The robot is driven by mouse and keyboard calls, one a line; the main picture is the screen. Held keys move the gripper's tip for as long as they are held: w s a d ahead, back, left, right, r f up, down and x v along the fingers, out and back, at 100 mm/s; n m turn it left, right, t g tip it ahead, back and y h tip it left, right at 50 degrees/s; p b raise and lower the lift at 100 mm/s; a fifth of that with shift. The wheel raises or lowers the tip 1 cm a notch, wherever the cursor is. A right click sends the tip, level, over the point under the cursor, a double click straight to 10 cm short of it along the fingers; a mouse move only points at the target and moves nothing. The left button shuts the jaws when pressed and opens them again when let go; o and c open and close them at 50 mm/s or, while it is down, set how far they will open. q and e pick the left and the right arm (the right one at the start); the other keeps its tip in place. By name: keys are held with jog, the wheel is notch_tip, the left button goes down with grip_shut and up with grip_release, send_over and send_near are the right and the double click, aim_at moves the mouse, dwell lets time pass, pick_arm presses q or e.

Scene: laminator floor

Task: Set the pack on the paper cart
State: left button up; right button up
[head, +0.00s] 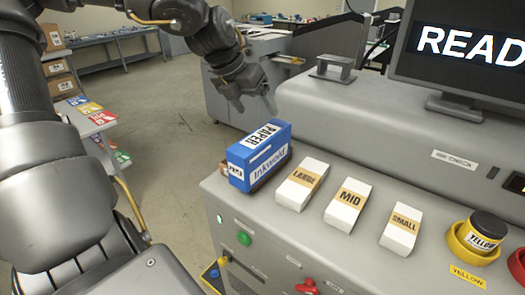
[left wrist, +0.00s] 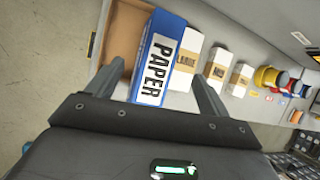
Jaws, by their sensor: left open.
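The blue pack labelled PAPER (head: 262,158) lies in a low brown tray at the left corner of the grey machine top. My left gripper (head: 256,108) is open above and behind the pack in the head view, apart from it. In the left wrist view the pack (left wrist: 158,60) shows between the two spread fingers of the gripper (left wrist: 158,85). No cart is clearly marked as the paper cart; a grey shelved stand (head: 95,121) with coloured packets is at the left, partly hidden by my arm. My right gripper is not in view.
White bundles marked LARGE (head: 301,185), MID (head: 348,207) and SMALL (head: 402,230) lie to the right of the pack. A yellow-labelled jar (head: 485,232) stands in a yellow holder. A monitor (head: 460,45) stands behind. Open floor (head: 170,125) lies left of the machine.

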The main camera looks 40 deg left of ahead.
aim_at(260, 136)
pick_arm(q)
jog(key=s, duration=0.1)
jog(key=s+d+m+y, duration=0.1)
jog(key=s+g, duration=0.1)
jog(key=shift+s+d+r+y, duration=0.15)
jog(key=shift+d+r+y, duration=0.05)
jog(key=shift+d+y, duration=0.1)
jog(key=p+x, duration=0.1)
jog(key=x, duration=0.4)
jog(key=shift+f+p, duration=0.2)
jog(key=shift+p, duration=0.1)
jog(key=shift+w+f, duration=0.15)
jog(key=shift+w, duration=0.05)
jog(key=shift+f+p, duration=0.3)
jog(key=shift+p, duration=0.25)
jog(key=p+x, duration=0.2)
jog(key=x, duration=0.2)
jog(key=shift+w+d, duration=0.15)
jog(key=shift+w, duration=0.1)
jog(key=shift+f, duration=0.2)
jog(key=shift+s, duration=0.1)
jog(key=shift+c, duration=0.3)
jog(key=shift+r, duration=0.1)
grip_shut()
